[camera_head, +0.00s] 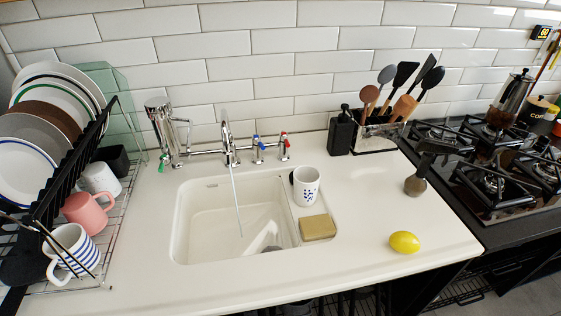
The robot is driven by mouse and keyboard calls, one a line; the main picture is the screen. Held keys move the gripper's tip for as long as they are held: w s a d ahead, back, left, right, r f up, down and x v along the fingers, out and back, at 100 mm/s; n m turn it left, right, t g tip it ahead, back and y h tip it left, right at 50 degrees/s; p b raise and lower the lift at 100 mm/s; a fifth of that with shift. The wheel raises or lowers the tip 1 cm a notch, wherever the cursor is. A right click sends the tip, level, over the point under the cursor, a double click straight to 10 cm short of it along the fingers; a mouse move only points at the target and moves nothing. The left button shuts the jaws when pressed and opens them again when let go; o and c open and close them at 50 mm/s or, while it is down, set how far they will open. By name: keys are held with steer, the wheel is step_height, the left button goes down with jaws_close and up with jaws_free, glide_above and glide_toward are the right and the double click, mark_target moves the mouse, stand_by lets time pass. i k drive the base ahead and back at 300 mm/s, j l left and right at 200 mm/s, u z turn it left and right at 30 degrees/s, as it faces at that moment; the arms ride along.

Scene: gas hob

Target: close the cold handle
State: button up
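The cold handle (257,149) has a blue mark and stands on the chrome tap body at the back of the sink. The hot handle (284,146) has a red mark and stands just to its right. The chrome spout (227,140) rises to the left of both handles. A thin stream of water (237,203) runs from the spout down into the white sink (183,225). The exact angle of the cold handle is too small to tell. My gripper is not in view.
A patterned white cup (306,187) and a yellow sponge (318,228) sit at the sink's right edge. A lemon (404,242) lies farther right. The front right counter is mostly clear.

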mark_target(256, 138)
steer(key=i+j, duration=0.25)
steer(key=i, duration=0.25)
steer(key=i+j, duration=0.25)
steer(key=i, duration=0.25)
